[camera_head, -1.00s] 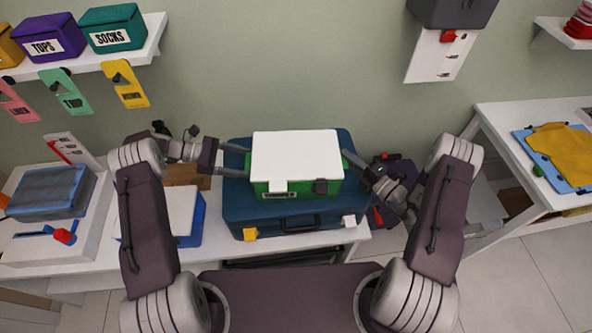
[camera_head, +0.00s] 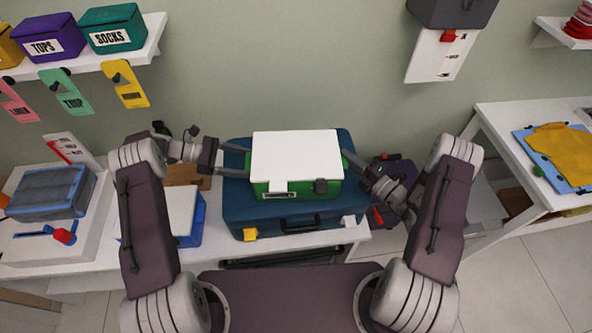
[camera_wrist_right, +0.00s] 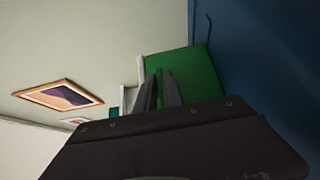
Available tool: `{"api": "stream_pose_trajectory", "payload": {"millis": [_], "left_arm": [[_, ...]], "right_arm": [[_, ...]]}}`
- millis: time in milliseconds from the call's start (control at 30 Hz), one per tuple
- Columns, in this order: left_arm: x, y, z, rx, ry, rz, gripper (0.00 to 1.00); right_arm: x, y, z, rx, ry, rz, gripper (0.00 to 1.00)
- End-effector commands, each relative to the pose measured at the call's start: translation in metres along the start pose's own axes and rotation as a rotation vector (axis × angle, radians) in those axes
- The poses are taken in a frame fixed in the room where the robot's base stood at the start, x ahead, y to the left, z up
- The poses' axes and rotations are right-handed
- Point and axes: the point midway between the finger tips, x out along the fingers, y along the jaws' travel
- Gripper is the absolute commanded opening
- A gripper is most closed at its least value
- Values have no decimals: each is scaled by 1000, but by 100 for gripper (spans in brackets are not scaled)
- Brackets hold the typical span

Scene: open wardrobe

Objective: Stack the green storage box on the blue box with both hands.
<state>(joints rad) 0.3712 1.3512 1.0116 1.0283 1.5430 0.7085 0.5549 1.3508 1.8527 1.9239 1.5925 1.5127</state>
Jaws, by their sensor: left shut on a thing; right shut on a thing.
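The green storage box (camera_head: 303,189) has a white lid and sits at the middle of the head view, over the dark blue suitcase (camera_head: 262,217). Whether it rests on the suitcase or hangs just above it, I cannot tell. My left gripper (camera_head: 246,161) is shut on its left side, and my right gripper (camera_head: 352,163) is shut on its right side. The right wrist view shows the right fingers (camera_wrist_right: 160,90) against the green wall (camera_wrist_right: 190,68). A blue box (camera_head: 197,218) with a white top stands on the table left of the suitcase, partly behind my left arm.
A white table (camera_head: 90,256) runs under these things. A grey-blue bin (camera_head: 48,194) stands on its left. A dark purple thing (camera_head: 402,168) lies behind my right gripper. A shelf with labelled boxes (camera_head: 112,28) is at upper left. A side table (camera_head: 497,112) stands at right.

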Motion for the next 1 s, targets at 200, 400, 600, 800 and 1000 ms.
{"api": "stream_pose_trajectory", "payload": {"millis": [200, 400, 600, 800, 1000], "left_arm": [[0, 0, -1, -1, 2, 1, 0], [-1, 0, 1, 0, 1, 1, 0], [-8, 0, 18, 0, 1, 2, 0], [-19, 0, 44, 0, 1, 2, 0], [-20, 0, 47, 0, 1, 2, 0]], "right_arm": [[0, 0, 1, 0, -2, 0, 0], [0, 2, 1, -1, -3, 1, 0], [0, 20, 1, -2, -3, 2, 0], [0, 48, 1, -2, -3, 2, 0], [0, 52, 1, -1, -4, 2, 0]]}}
